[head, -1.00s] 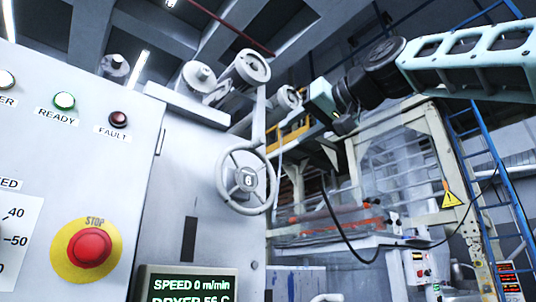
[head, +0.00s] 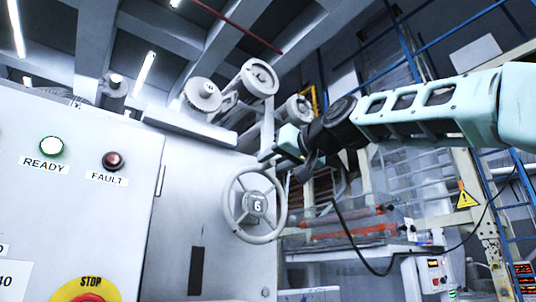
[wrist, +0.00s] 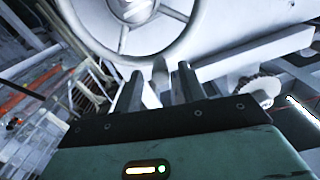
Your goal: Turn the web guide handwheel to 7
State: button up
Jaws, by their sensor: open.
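The web guide handwheel (head: 232,212) is a pale grey spoked wheel on the cabinet's right part. Its dark hub plate (head: 257,206) reads 6. My gripper (head: 270,157) is at the wheel's upper right edge in the head view; whether it touches the rim is unclear there. In the wrist view the handwheel rim (wrist: 150,55) curves across the top. The gripper is open and not closed on anything.
The cabinet front carries a green READY light (head: 52,146), a red FAULT light (head: 116,160) and a yellow-ringed STOP button (head: 88,292). Rollers (head: 202,95) sit above the wheel. A black cable (head: 355,250) hangs to the right of the wheel.

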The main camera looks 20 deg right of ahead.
jog(key=shift+p+x, duration=0.6)
jog(key=shift+x, duration=0.9)
grip_shut()
jog(key=shift+d, duration=0.1)
